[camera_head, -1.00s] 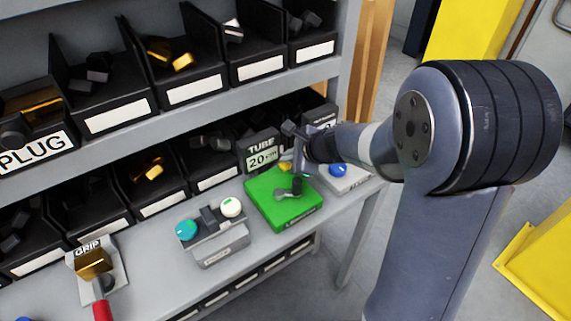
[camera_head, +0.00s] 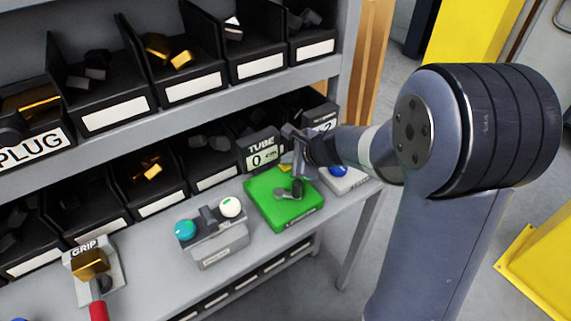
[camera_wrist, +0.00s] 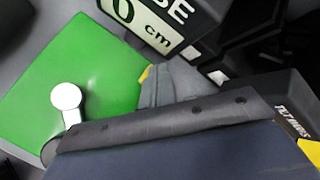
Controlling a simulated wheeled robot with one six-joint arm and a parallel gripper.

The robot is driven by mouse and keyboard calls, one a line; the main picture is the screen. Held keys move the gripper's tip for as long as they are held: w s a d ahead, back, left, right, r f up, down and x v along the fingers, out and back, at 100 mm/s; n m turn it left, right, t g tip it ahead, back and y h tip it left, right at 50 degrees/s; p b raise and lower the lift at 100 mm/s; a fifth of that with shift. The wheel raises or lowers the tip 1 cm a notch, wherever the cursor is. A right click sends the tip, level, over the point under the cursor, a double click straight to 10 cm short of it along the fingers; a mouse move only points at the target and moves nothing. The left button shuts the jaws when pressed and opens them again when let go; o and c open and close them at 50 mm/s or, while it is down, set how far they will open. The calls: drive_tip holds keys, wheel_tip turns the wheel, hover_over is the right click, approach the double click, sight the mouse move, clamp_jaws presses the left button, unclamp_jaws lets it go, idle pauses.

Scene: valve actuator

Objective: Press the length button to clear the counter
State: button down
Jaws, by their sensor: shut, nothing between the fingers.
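The counter (camera_head: 262,143), a dark box marked TUBE, stands at the back of the bench and reads 0 cm. Its display (camera_wrist: 150,22) also shows 0 cm in the wrist view. A green box (camera_head: 270,212) with a grey lever (camera_head: 291,191) stands in front of it. A small yellow part (camera_head: 258,168) shows between the counter and the green box; my gripper hides some of that area. My gripper (camera_head: 299,172) is shut and empty, pointing down just right of the counter, over the green box's back edge. I cannot tell whether it touches anything.
A second dark box (camera_head: 325,126) and a light box with a blue button (camera_head: 338,170) stand to the right. A grey control box (camera_head: 222,246) with teal and white knobs and a GRIP stand (camera_head: 110,268) are left. Shelf bins fill the back.

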sight(289, 168)
drive_tip(key=shift+r, duration=0.1)
drive_tip(key=shift+r+p, duration=0.8)
drive_tip(key=shift+r, duration=0.05)
wheel_tip(289, 168, up, 5)
drive_tip(key=p, duration=0.4)
drive_tip(key=shift+p, duration=0.35)
idle(0.5)
